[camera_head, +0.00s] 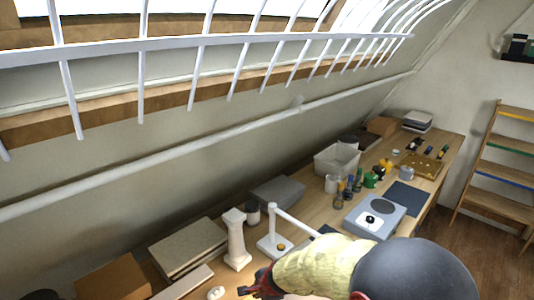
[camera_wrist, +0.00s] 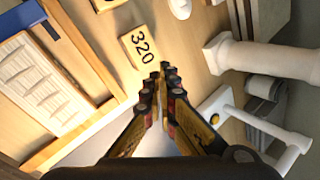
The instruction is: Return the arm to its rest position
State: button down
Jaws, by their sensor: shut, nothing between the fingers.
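My gripper (camera_head: 258,286) is at the bottom of the head view, low over the near part of the wooden bench. In the wrist view my gripper (camera_wrist: 166,72) has its two fingers meeting at the tips, shut with nothing between them. A wooden block marked 320 (camera_wrist: 139,45) lies just beyond the fingertips, and it looks apart from them. My arm covers part of the bench in the head view.
A white column (camera_head: 236,240) and a white stand (camera_head: 274,240) are close by my gripper. A grey device with a round plate (camera_head: 375,217), a pale bin (camera_head: 336,160) and several small bottles stand farther along. A sloping wall with white railing rises behind. A wooden shelf (camera_head: 496,165) stands right.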

jog(key=s+d+r+n+h, duration=0.3)
jog(key=s+d+r+n, duration=1)
jog(key=s+d+r, duration=0.9)
jog(key=s+r+b, duration=0.1)
jog(key=s+r, duration=0.1)
jog(key=s, duration=0.2)
jog(key=shift+s+d+r+n+t, duration=0.25)
jog(key=shift+s+r+n+t, duration=0.05)
jog(key=shift+s+r+n, duration=0.1)
